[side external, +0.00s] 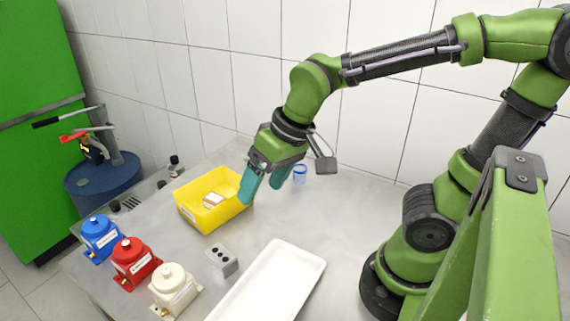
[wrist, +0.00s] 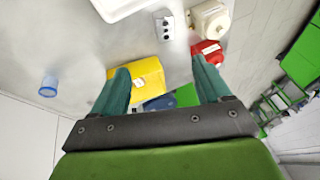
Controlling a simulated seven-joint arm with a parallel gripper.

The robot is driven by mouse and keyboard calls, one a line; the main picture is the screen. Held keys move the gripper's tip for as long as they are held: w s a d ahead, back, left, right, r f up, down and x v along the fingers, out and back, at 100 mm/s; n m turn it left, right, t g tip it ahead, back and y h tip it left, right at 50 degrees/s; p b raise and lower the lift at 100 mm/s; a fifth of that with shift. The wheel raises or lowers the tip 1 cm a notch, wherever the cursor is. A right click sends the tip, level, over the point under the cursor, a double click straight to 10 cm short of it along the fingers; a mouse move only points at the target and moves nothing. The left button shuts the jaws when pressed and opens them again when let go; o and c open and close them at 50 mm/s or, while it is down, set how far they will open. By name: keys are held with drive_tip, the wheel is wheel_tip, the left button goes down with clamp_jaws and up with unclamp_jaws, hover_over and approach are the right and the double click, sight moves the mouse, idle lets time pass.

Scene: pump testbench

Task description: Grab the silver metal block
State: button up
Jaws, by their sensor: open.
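The silver metal block (side external: 221,260) is a small grey block with dark round holes in its top. It lies on the table between the yellow bin and the white tray. It also shows in the wrist view (wrist: 165,27), at the top, just left of the white pump. My gripper (side external: 258,193) has two teal fingers, spread apart with nothing between them. It hangs at the right edge of the yellow bin, up and right of the block in the side view. In the wrist view my gripper (wrist: 160,61) points toward the bin and the block, clear of the block.
The yellow bin (side external: 225,221) holds a small pale item. Blue (side external: 100,238), red (side external: 133,264) and white (side external: 174,289) pumps stand left of the block. The white tray (side external: 269,284) lies right of it. A small blue-rimmed cup (side external: 300,174) stands behind my gripper.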

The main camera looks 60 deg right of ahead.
drive_tip(key=w+a+f+g+h, duration=0.2)
drive_tip(key=w+a+f, duration=0.2)
drive_tip(key=a, duration=0.2)
hover_over(220, 254)
drive_tip(key=s, duration=0.1)
drive_tip(key=shift+m+h, duration=0.3)
drive_tip(key=f, duration=1)
drive_tip(key=shift+a+f, duration=0.25)
drive_tip(key=shift+f, duration=0.05)
drive_tip(key=shift+w+d+f, duration=0.1)
drive_tip(key=shift+w+f, duration=0.05)
drive_tip(key=shift+f, duration=0.85)
drive_tip(key=shift+w+d+f, duration=0.1)
drive_tip(key=shift+w+f, duration=0.05)
drive_tip(key=shift+f, duration=0.8)
drive_tip(key=shift+w+f, duration=0.15)
drive_tip(key=shift+f, duration=0.85)
drive_tip(key=shift+c, duration=0.2)
drive_tip(key=c, duration=1.2)
